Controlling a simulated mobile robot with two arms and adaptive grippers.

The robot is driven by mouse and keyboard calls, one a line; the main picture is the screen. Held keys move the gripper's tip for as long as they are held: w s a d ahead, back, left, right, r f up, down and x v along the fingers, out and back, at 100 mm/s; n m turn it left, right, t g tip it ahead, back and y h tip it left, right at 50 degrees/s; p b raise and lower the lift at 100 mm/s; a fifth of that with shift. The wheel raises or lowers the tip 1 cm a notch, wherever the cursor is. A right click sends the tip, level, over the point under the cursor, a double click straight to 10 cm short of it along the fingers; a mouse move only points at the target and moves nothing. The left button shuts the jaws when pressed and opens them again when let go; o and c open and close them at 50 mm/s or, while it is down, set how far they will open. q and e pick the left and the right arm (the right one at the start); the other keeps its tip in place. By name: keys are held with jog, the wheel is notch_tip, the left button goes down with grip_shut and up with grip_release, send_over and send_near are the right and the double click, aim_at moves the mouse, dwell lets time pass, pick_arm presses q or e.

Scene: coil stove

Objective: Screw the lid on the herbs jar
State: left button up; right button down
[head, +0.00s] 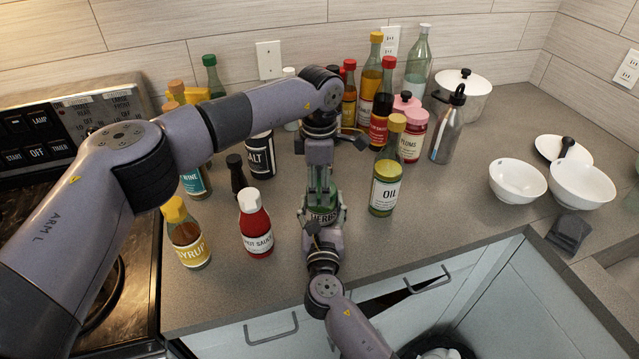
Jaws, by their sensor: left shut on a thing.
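The herbs jar (322,215), with a green "HERBS" label, is near the counter's front edge, between my two grippers. My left gripper (320,192) points down from above and is shut at the jar's top, on what appears to be the lid. The lid is mostly hidden by the fingers, so I cannot tell how it sits on the jar. My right gripper (324,226) reaches in from the front, at the jar's near side. Its fingertips are largely hidden, and I cannot tell whether they grip the jar.
The oil bottle (385,185) stands close on the right. The hot sauce bottle (256,224), syrup bottle (188,235) and salt jar (261,157) stand on the left. Several bottles crowd the back. White bowls (517,181) are farther right. The counter right of the oil is clear.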

pick_arm(q)
jog(key=m, duration=0.4)
jog(key=shift+w, duration=0.15)
jog(key=m, duration=0.4)
jog(key=shift+w+d, duration=0.1)
jog(key=m, duration=0.7)
jog(key=shift+w+d, duration=0.1)
jog(key=shift+d, duration=0.05)
jog(key=o, duration=0.9)
notch_tip(320, 180, up, 12)
